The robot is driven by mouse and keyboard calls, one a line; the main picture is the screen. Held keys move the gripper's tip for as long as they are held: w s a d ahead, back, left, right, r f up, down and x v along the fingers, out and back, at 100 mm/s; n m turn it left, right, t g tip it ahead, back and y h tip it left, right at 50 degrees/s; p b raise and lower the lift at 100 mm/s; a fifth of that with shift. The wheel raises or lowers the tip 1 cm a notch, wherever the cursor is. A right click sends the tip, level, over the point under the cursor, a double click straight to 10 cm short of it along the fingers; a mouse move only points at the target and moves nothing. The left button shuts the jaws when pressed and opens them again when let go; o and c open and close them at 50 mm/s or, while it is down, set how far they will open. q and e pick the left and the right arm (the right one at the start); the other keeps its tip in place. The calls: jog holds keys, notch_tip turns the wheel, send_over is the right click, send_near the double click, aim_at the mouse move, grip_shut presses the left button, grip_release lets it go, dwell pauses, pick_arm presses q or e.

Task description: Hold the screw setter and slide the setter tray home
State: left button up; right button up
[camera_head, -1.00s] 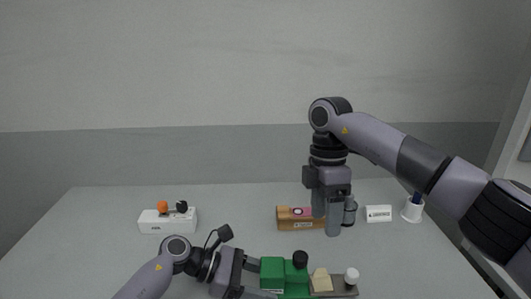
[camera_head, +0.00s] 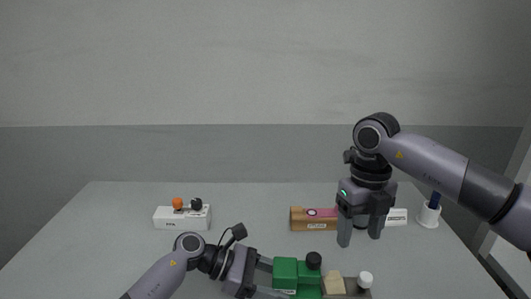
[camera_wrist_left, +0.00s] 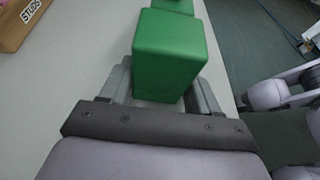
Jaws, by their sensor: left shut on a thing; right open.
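The screw setter (camera_head: 285,270) is a green body with a black knob (camera_head: 314,260) on top, near the front edge of the view. My left gripper (camera_head: 270,278) is shut on its green block, which also fills the middle of the left wrist view (camera_wrist_left: 168,52) between the two fingers. The setter tray (camera_head: 354,290) sticks out at the setter's right side, with a beige wedge (camera_head: 334,283) and a white knob (camera_head: 365,280) on it. My right gripper (camera_head: 360,238) is open and empty, pointing down above and behind the tray. The setter's lower part is cut off.
A wooden box (camera_head: 312,225) with a pink top stands behind, partly covered by my right gripper. A white label card (camera_head: 398,217) and a white cup (camera_head: 429,215) are at the right. A white holder (camera_head: 180,218) with orange and black knobs is at the left. The tabletop between is clear.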

aim_at(365, 275)
jog(key=n, duration=0.3)
jog(key=s+d+n, duration=0.1)
jog(key=n, duration=0.2)
jog(key=s+n, duration=0.1)
jog(key=n, duration=0.3)
jog(key=shift+d+f+t, duration=0.3)
jog(key=shift+f+t, duration=0.1)
jog(key=n, duration=0.3)
jog(key=s+n, duration=0.1)
jog(key=shift+d+f+n, duration=0.15)
jog(key=shift+d+n, duration=0.15)
jog(key=shift+f, duration=3.95)
jog(key=c, duration=1)
jog(key=shift+a, duration=0.15)
